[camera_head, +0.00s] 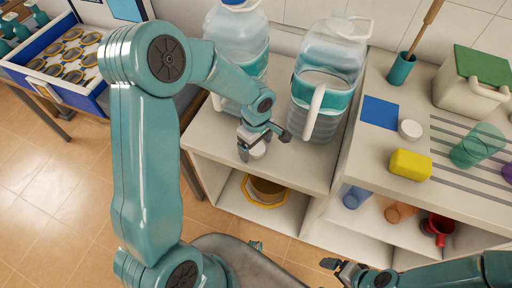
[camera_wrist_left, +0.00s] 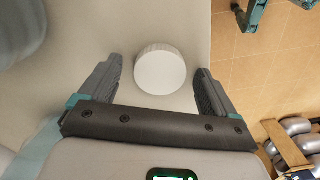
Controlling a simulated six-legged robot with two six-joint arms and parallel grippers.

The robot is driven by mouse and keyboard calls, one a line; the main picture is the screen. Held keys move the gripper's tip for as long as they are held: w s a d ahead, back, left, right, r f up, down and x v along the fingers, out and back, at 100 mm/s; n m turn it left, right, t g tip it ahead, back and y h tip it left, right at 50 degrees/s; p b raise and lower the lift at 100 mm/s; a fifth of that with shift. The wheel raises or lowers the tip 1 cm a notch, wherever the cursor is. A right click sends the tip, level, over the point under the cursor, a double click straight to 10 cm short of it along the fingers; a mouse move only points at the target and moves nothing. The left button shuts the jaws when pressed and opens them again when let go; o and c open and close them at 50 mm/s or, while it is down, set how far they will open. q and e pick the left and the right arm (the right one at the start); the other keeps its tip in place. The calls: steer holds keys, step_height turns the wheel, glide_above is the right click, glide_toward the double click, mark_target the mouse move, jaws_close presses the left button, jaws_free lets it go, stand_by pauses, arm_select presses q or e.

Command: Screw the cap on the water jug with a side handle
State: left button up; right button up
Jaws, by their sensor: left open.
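A white round cap (camera_head: 259,151) lies on the shelf top near its front edge. In the left wrist view the cap (camera_wrist_left: 160,70) lies between the two fingers, with a gap on each side. My left gripper (camera_head: 260,140) is open just above and around the cap, not touching it. The clear water jug with a white side handle (camera_head: 325,70) stands upright behind and right of the gripper, and I see no cap on its top. A second clear jug (camera_head: 237,40) with a blue cap stands to its left, partly behind my left arm. My right gripper (camera_head: 345,268) is low at the bottom edge; its jaw opening is unclear.
The right-hand shelf top holds another white cap (camera_head: 410,129), a yellow block (camera_head: 410,165), a blue square (camera_head: 381,112), a green cup (camera_head: 472,148) and a green-lidded canister (camera_head: 474,80). A blue crate (camera_head: 40,85) stands at far left. Shelf top right of the gripper is bare.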

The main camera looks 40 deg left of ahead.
mark_target(256, 148)
arm_select(q)
steer(key=c, duration=1.1)
steer(key=shift+c, duration=0.3)
step_height(256, 148, up, 20)
steer(key=p, duration=0.1)
